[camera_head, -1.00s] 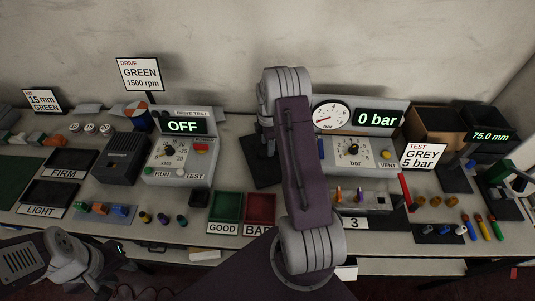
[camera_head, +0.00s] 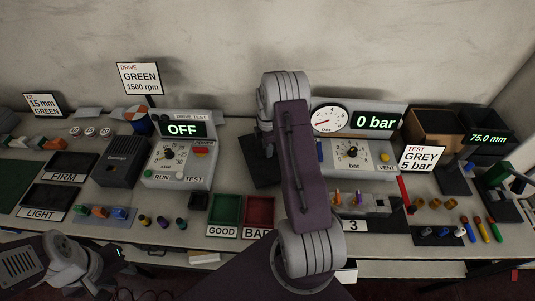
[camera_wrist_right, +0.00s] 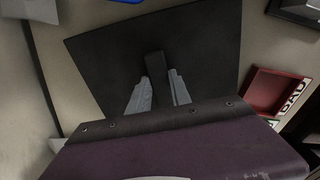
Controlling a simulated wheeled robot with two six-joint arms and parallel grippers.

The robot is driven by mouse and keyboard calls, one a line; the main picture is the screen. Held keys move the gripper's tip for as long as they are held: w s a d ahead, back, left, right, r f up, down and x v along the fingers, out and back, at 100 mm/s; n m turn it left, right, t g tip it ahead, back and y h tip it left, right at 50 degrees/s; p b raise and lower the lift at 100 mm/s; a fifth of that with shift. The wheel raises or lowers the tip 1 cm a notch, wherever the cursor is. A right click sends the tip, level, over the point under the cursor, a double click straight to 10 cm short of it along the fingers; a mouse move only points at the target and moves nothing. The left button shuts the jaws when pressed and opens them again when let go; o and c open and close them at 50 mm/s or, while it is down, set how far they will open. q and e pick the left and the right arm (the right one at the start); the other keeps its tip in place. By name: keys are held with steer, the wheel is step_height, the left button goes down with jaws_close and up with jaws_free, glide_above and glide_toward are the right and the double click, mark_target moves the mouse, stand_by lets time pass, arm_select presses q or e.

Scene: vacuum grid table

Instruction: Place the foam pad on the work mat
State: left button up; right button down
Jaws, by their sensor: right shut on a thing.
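The foam pad (camera_wrist_right: 154,63) is a small dark block in the right wrist view. My right gripper (camera_wrist_right: 159,76) is shut on it, with a grey finger on each side. The work mat (camera_wrist_right: 205,40) is a dark flat square behind the pad in that view. I cannot tell whether the pad touches it. In the head view the mat (camera_head: 264,174) shows beside my right arm, which hides the right gripper and pad. My left gripper (camera_head: 115,256) is low at the left, in front of the table, and its fingers are unclear.
A green tray (camera_head: 226,210) and a red tray (camera_head: 261,211) lie in front of the mat. The drive test box (camera_head: 182,165) stands to its left and the pressure box (camera_head: 358,160) to its right. A blue object edge (camera_wrist_right: 125,1) shows near the mat.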

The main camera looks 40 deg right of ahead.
step_height(320, 180, up, 8)
steer(key=shift+r+b, duration=0.1)
steer(key=shift+b, duration=0.25)
